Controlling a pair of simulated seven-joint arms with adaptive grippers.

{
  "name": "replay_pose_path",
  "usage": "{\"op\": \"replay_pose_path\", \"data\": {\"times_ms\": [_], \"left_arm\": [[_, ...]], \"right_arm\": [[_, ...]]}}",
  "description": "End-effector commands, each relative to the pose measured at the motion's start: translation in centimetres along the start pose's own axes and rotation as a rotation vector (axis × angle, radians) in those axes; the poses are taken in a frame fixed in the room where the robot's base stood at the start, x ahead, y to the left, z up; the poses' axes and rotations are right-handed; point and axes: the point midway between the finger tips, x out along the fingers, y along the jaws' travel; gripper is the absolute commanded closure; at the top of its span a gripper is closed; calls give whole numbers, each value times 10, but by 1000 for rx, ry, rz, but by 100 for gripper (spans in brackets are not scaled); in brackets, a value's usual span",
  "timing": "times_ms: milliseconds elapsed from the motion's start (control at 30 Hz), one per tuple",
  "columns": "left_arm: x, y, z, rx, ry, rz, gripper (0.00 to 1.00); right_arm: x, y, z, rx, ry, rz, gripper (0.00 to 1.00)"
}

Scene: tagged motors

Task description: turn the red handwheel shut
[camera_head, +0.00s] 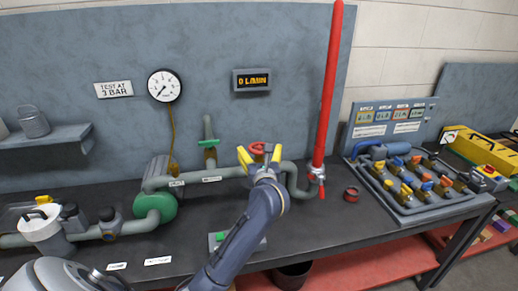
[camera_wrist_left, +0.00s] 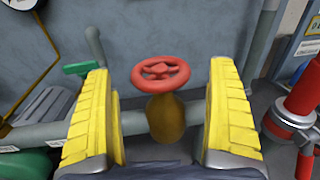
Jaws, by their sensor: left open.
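The red handwheel (camera_head: 258,148) sits on top of a brass valve body on the grey pipe along the bench. In the left wrist view the red handwheel (camera_wrist_left: 160,74) is upright on its brass valve (camera_wrist_left: 166,118), centred beyond the fingers. My left gripper (camera_head: 260,156) reaches it from the front. Its two yellow fingers (camera_wrist_left: 162,115) are spread wide, one to each side of the valve, with nothing between the pads touching. The gripper partly hides the valve in the head view. My right gripper is in neither view.
A tall red tube (camera_head: 328,85) rises from the pipe just right of the wheel. A green-handled valve (camera_head: 209,143) stands to the left, and a green pump (camera_head: 155,207) is farther left. A pressure gauge (camera_head: 164,86) and a display reading 0 L/MIN (camera_head: 252,80) hang on the back panel.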

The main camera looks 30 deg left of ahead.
Motion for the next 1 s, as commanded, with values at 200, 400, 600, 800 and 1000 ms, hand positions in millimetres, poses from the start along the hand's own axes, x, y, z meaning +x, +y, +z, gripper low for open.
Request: {"op": "replay_pose_path", "data": {"times_ms": [200, 400, 600, 800, 1000], "left_arm": [[20, 0, 0, 1, -1, 0, 9], [27, 0, 1, 0, -1, 0, 9], [28, 0, 0, 0, -1, 0, 9], [28, 0, 0, 0, -1, 0, 21], [27, 0, 0, 0, -1, 0, 44]], "right_arm": [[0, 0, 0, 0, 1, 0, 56], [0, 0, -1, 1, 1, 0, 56], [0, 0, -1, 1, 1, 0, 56], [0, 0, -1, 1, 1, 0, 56], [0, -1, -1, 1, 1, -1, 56]]}}
